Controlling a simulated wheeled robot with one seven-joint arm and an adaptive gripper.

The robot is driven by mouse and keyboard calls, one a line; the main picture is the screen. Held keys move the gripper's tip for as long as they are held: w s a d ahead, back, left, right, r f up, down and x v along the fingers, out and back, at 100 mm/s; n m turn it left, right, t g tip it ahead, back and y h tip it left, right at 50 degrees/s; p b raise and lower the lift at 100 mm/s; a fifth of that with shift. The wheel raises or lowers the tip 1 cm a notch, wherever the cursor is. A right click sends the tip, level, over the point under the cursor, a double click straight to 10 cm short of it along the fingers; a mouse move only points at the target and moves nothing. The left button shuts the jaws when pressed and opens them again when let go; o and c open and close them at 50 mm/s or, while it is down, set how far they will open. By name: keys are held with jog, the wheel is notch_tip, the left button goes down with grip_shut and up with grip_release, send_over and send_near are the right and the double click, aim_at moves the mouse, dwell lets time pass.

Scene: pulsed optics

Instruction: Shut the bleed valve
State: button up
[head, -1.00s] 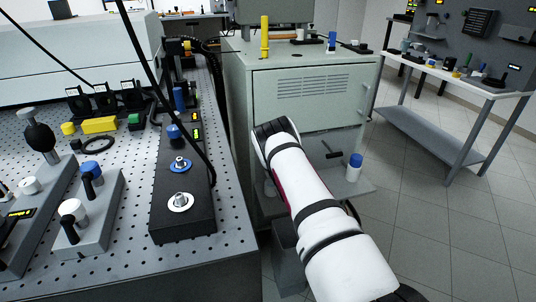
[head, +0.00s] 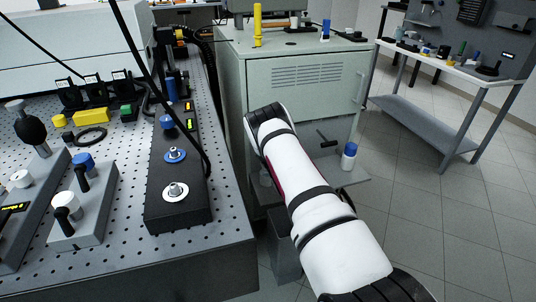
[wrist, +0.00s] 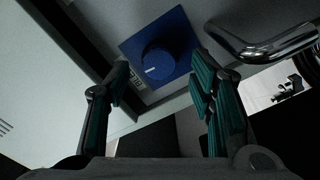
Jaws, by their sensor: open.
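In the wrist view a round blue knob (wrist: 158,63) with a short white mark sits on a square blue plate (wrist: 178,27) on a grey surface. In the head view my arm hides the gripper, and I cannot make out the blue knob there.
A bent chrome bar (wrist: 265,45) lies close to the right finger. In the head view a pale green cabinet (head: 305,98) stands behind my arm, with a blue-capped white bottle (head: 348,157) on its low shelf. The perforated optics table (head: 122,220) is left.

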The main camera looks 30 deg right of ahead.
jog(key=v, duration=1)
jog(key=shift+s+a+r, duration=0.1)
